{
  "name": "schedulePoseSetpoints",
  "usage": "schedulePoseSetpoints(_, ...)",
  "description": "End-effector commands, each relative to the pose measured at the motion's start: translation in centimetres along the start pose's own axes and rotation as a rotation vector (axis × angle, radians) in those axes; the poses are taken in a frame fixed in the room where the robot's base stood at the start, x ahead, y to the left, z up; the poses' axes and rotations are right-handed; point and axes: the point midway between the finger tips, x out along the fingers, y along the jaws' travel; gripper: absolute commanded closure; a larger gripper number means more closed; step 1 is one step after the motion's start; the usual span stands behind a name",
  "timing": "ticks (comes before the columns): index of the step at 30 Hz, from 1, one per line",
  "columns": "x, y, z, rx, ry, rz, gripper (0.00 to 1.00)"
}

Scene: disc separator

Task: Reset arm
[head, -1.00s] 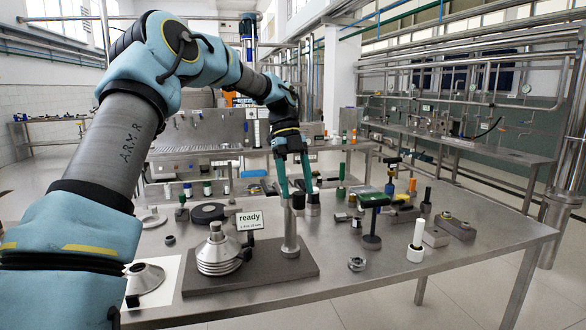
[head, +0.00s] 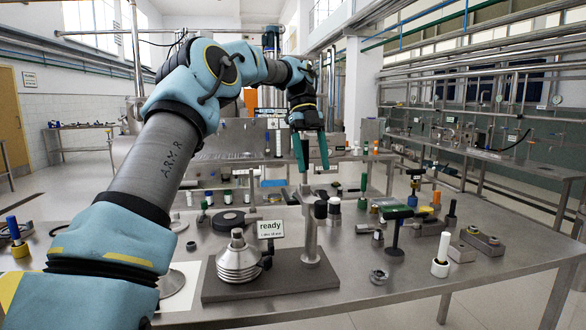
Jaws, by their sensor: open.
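My gripper (head: 313,168) shows in the head view, hanging from my arm near the picture's middle, fingers pointing down. It is open and holds nothing visible. It is in front of or above the metal post (head: 309,225) that stands on the dark base plate (head: 285,283); the exact depth is hard to tell.
The table's front right is mostly bare.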

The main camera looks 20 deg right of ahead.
Motion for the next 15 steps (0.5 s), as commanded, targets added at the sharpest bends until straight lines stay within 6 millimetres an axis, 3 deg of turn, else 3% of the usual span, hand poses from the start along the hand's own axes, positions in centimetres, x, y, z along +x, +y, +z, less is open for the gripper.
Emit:
schedulePoseSetpoints(5,0.2,0.2,0.1,-0.042,-0.012,0.000,0.29)
schedulePoseSetpoints(8,1.2,1.1,0.5,-0.179,-0.045,-0.002,0.29)
schedulePoseSetpoints(11,2.9,3.1,1.2,-0.423,-0.099,-0.019,0.29)
schedulePoseSetpoints(15,5.9,7.6,2.6,-0.844,-0.174,-0.081,0.29)
